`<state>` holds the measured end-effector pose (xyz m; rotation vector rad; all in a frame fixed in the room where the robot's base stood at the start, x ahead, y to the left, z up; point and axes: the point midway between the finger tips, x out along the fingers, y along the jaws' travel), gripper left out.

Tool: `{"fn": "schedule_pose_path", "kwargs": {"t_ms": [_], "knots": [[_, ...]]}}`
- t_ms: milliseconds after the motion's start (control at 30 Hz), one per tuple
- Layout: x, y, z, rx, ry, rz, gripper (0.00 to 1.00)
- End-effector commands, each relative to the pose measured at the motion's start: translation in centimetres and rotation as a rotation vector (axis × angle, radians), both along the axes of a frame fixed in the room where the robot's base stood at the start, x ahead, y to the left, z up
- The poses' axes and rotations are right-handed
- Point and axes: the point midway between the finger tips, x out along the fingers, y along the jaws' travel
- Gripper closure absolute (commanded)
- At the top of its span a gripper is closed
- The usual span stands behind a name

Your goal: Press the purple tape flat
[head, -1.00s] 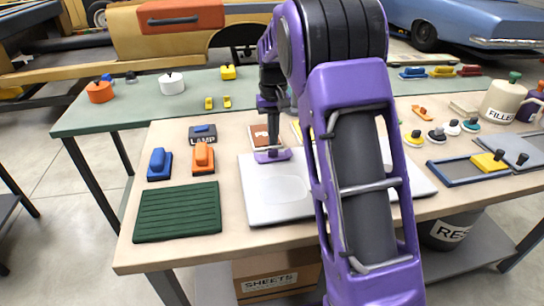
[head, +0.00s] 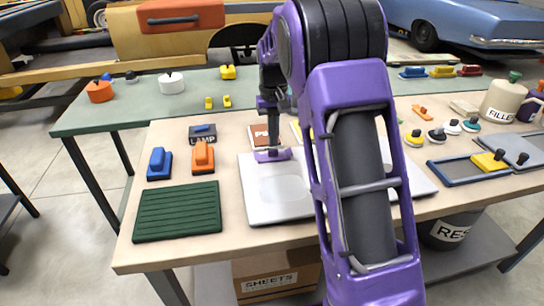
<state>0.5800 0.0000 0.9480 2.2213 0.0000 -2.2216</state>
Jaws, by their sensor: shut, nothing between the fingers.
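A light grey panel (head: 258,205) lies on the wooden bench top, with a paler rounded patch (head: 285,183) on it. A short purple strip (head: 281,155) shows at the panel's far left edge; I take it for the purple tape, but it is small and partly covered. My gripper (head: 273,148) points down over this strip, shut and empty. Its fingertips overlap the strip in the picture, and I cannot tell whether they touch it. My purple arm hides the panel's middle and whatever lies there.
A green ribbed mat (head: 178,212), a blue block (head: 159,163) and an orange block (head: 203,158) stand left of the panel. A sanding tray (head: 455,181) and several knobbed discs are at right. A labelled box (head: 258,138) stands behind the panel.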

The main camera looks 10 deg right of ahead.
Motion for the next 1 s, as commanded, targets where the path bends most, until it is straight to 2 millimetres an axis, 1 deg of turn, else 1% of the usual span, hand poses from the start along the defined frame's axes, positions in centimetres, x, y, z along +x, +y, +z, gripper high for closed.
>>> {"fn": "schedule_pose_path", "kwargs": {"t_ms": [800, 1000], "knots": [[0.0, 0.0, -1.3, 0.0, 0.0, 0.0, 1.0], [0.0, 0.0, -1.4, 0.0, 0.001, 0.0, 1.0]]}}
